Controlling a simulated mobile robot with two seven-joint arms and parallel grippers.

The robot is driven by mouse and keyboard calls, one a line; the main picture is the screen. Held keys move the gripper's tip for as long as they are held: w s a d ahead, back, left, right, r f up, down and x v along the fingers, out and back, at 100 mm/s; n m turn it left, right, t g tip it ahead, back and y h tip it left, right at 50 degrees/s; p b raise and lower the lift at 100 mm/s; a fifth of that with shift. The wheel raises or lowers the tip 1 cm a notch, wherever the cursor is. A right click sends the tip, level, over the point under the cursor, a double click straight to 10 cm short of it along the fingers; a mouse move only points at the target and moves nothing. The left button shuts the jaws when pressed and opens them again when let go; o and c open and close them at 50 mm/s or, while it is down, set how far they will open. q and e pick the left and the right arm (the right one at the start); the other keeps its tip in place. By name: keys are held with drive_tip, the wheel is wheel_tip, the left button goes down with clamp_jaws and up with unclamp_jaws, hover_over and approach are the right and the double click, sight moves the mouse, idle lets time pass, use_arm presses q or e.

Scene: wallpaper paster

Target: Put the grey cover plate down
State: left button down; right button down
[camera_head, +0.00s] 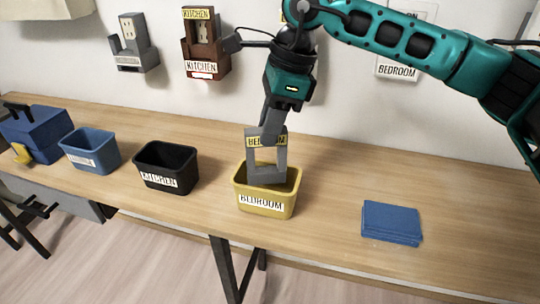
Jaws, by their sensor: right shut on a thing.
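The grey cover plate (254,167) is an upright, open frame with a yellow label that appears to read BEDROOM. My right gripper (270,130) comes down from above and is shut on its top part. The plate's lower end is within the mouth of the yellow bin (265,203) labelled BEDROOM. I cannot tell whether it touches the bin's floor, which is hidden. My left gripper is not in view.
A black bin (167,180) labelled KITCHEN and a blue bin (90,161) stand to the left on the wooden table (335,190). A blue toolbox (38,133) is at far left. A blue stack (391,222) lies at right. Fixtures hang on the wall behind.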

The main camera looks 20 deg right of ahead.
sight(270, 152)
wheel_tip(270, 152, down, 6)
drive_tip(key=shift+f+b, duration=0.1)
drive_tip(key=shift+b, duration=0.25)
drive_tip(key=shift+f, duration=0.15)
drive_tip(key=c, duration=0.9)
unclamp_jaws()
drive_tip(key=shift+c, duration=0.2)
drive_tip(key=shift+r, duration=0.35)
drive_tip(key=p+v, duration=0.1)
drive_tip(key=v, duration=1)
drive_tip(key=shift+r, duration=0.35)
